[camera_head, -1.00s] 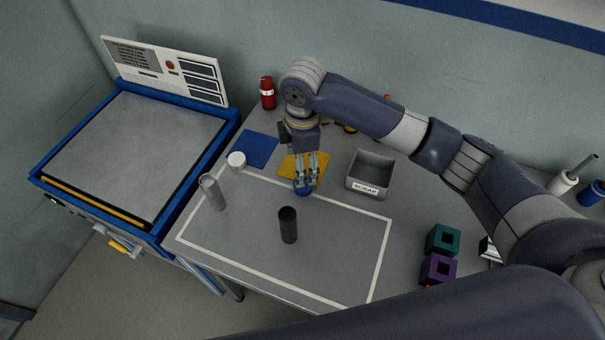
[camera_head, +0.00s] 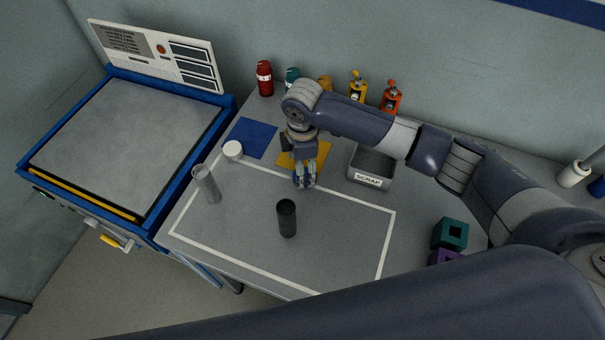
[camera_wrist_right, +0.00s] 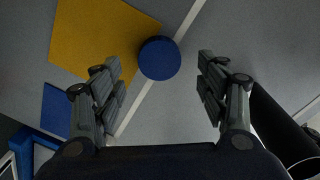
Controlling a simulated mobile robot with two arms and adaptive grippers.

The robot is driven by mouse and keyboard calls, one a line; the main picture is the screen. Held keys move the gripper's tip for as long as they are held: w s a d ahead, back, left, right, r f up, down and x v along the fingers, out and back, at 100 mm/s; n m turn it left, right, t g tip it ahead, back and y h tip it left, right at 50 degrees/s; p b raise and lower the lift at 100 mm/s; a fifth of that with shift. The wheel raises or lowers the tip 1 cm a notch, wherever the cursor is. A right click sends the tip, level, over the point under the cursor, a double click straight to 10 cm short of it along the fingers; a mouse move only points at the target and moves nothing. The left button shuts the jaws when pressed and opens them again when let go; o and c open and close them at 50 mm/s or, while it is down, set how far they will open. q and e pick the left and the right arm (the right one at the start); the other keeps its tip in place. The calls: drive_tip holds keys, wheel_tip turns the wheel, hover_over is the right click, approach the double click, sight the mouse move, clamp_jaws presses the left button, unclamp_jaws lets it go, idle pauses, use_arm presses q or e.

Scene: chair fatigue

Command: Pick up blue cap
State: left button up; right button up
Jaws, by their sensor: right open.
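The blue cap (camera_wrist_right: 160,59) is a round disc. In the right wrist view it lies on the table across the white line, beside the yellow mat (camera_wrist_right: 98,38). My right gripper (camera_wrist_right: 162,85) is open, with one finger to each side of the cap and a gap on both sides. In the head view the right gripper (camera_head: 304,183) points down over the cap and mostly hides it, at the front edge of the yellow mat. My left gripper is not in view.
A black cylinder (camera_head: 287,219) stands upright near the gripper. A clear tube (camera_head: 206,185) and white cap (camera_head: 232,150) are to the left. A grey scrap bin (camera_head: 371,166) is close on the right. Bottles line the back. The front of the marked area is clear.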

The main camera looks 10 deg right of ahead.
wheel_tip(320, 180, down, 4)
drive_tip(key=shift+w+d+r+p, duration=0.1)
drive_tip(key=shift+w+p, duration=0.05)
drive_tip(key=shift+p, duration=0.15)
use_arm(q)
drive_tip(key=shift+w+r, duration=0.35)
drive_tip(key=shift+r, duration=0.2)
use_arm(e)
drive_tip(key=c, duration=0.8)
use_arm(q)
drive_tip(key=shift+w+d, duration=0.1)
use_arm(e)
drive_tip(key=shift+c, duration=0.2)
drive_tip(key=shift+r, duration=0.55)
wheel_tip(320, 180, up, 3)
drive_tip(key=shift+f+b, duration=0.2)
drive_tip(key=shift+b, duration=0.55)
drive_tip(key=s, duration=0.5)
drive_tip(key=s+b, duration=0.1)
drive_tip(key=s, duration=0.3)
drive_tip(key=s+d+r, duration=0.1)
drive_tip(key=s, duration=0.4)
drive_tip(key=shift+s+b, duration=0.35)
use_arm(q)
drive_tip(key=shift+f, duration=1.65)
use_arm(e)
drive_tip(key=shift+s+d+r, duration=0.1)
drive_tip(key=shift+s+r, duration=0.05)
drive_tip(key=shift+s, duration=0.5)
